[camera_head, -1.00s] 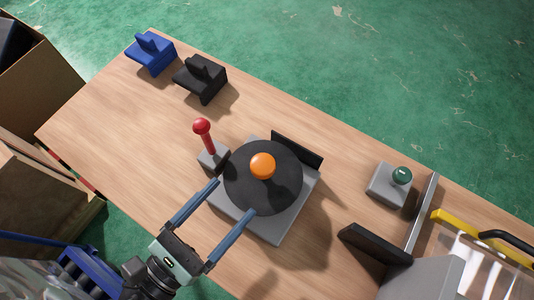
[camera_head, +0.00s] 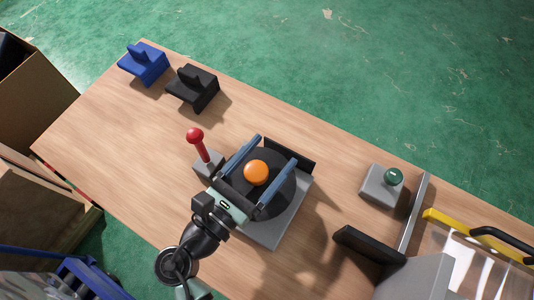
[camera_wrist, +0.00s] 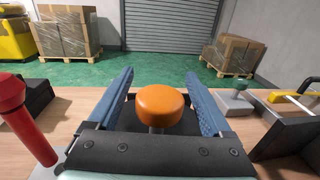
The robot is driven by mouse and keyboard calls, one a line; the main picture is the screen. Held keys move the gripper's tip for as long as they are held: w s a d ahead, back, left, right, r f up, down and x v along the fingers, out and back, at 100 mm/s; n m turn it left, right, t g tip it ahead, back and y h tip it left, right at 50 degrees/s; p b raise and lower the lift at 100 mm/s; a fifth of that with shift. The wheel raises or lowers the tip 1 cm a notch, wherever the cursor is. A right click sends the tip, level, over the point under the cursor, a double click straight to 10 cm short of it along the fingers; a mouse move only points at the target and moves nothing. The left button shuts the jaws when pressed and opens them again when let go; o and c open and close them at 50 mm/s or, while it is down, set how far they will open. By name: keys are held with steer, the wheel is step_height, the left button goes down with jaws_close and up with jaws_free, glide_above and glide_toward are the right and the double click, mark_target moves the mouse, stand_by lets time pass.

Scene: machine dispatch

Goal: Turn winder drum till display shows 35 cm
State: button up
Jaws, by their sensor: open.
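The winder drum (camera_head: 283,201) is a black disc on a grey base (camera_head: 268,237), with an orange knob (camera_head: 256,172) standing on it. A dark upright panel (camera_head: 290,155) at the base's far side may be the display; its face and any reading are hidden from me. My gripper (camera_head: 278,152) is open over the drum, its two blue fingers on either side of the orange knob with gaps. In the wrist view the knob (camera_wrist: 161,104) stands on a short stem between the open fingers, touching neither.
A red-knobbed lever (camera_head: 199,146) stands just left of the drum. A grey box with a green knob (camera_head: 382,184) and a dark panel (camera_head: 368,244) are to the right. Blue (camera_head: 145,63) and black (camera_head: 194,87) holders sit at the far left. The table between is clear.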

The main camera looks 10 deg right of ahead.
jaws_close()
stand_by(0.3)
steer(key=shift+r, duration=0.1)
